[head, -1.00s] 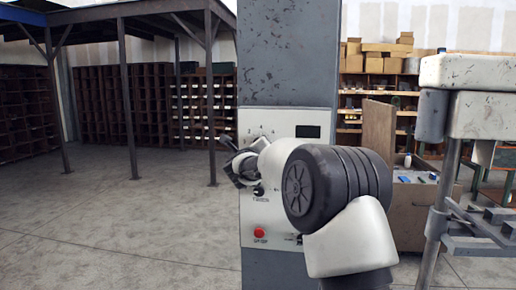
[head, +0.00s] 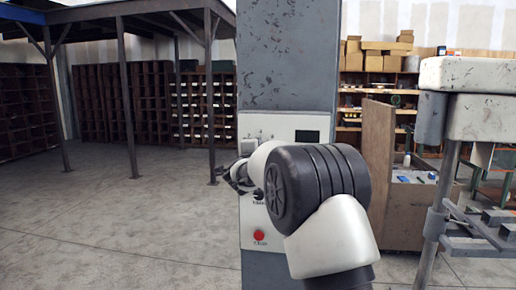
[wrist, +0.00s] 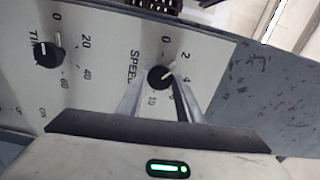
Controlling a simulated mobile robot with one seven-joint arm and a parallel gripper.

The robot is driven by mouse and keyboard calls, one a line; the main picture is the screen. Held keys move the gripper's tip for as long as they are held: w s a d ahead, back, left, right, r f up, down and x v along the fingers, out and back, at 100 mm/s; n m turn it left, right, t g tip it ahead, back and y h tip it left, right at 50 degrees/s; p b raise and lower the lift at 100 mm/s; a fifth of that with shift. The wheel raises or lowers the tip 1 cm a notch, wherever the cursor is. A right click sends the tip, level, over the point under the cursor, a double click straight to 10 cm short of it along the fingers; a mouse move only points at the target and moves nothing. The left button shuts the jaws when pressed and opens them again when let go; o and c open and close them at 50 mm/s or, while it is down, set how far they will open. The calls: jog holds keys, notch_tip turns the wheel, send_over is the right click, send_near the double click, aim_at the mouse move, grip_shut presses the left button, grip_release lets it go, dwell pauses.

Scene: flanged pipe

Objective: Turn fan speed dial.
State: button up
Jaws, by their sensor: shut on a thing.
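The fan speed dial (wrist: 160,77) is a small black knob on a pale panel marked SPEED, with numbers around it. Its light pointer mark faces the upper right of the wrist picture, roughly between 2 and 4. My gripper (wrist: 162,98) is shut on the dial, with one finger on each side of it. In the head view my gripper (head: 240,178) is at the left part of the panel, and my arm hides much of the panel and the dial there.
A second black dial (wrist: 48,53), with numbers 0, 20 and 40, sits left of the speed dial in the wrist view. A red button (head: 259,236) is low on the grey cabinet (head: 287,60). A metal stand (head: 440,190) is at right. Open floor lies left.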

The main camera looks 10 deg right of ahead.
jog(key=shift+a+n+p, duration=0.1)
jog(key=shift+n+p, duration=1.6)
jog(key=shift+n, duration=2.5)
jog(key=o, duration=1)
jog(key=shift+o, duration=0.2)
jog(key=b+v, duration=0.3)
jog(key=v, duration=1.4)
jog(key=shift+s, duration=0.2)
